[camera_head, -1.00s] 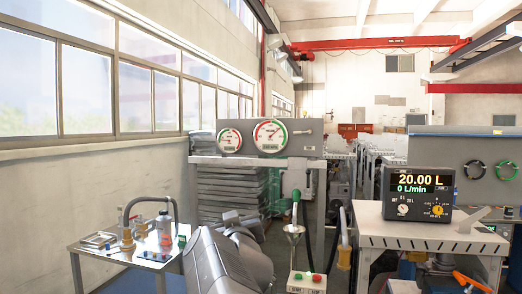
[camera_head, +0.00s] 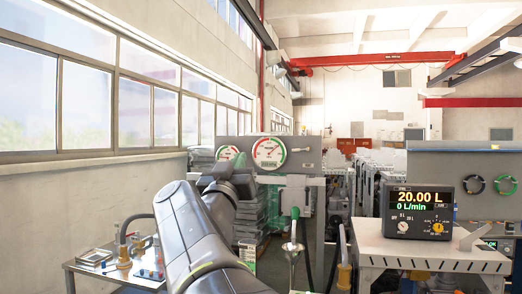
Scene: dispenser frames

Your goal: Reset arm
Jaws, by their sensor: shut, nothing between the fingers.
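My arm, grey with darker joints, rises from the bottom centre of the head view. A dark section of it shows behind the thick grey link, in front of the gauge panel. I cannot make out any gripper fingers; the arm's end is hidden or not distinguishable. Nothing held can be seen.
A small metal table (camera_head: 75,267) with fittings stands at lower left, partly behind my arm. The gauge panel (camera_head: 305,155) is behind the arm. A meter (camera_head: 418,208) reading 20.00 L and 0 L/min sits on a white bench (camera_head: 385,250).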

